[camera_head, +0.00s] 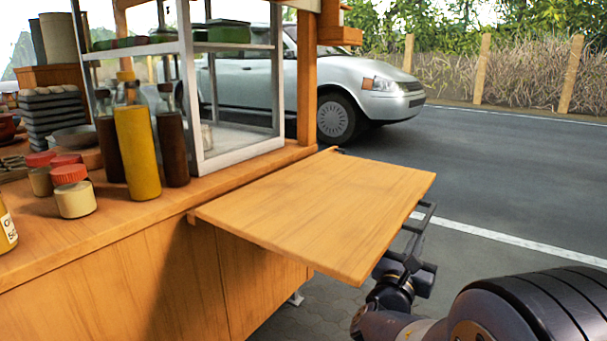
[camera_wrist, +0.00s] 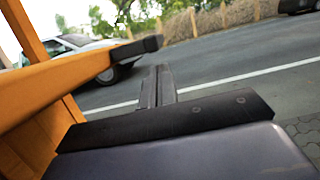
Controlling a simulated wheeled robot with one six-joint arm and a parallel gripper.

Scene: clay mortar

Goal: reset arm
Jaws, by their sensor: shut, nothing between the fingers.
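My gripper (camera_head: 427,210) is beside the right edge of the fold-out wooden board (camera_head: 320,210), partly hidden behind and below it in the head view. In the wrist view my gripper (camera_wrist: 158,72) points out toward the road, with its two dark fingers together and nothing between them. The board (camera_wrist: 55,82) shows there as an orange slab on the left, with a dark piece (camera_wrist: 136,49) at its far end. The gripper appears apart from the board; the exact gap cannot be told.
The wooden cart (camera_head: 110,275) holds a glass case (camera_head: 235,90), a yellow bottle (camera_head: 138,150), dark bottles and red-lidded jars (camera_head: 75,192). The board's top is bare. A silver car (camera_head: 370,90) stands on the road behind. Open pavement lies to the right.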

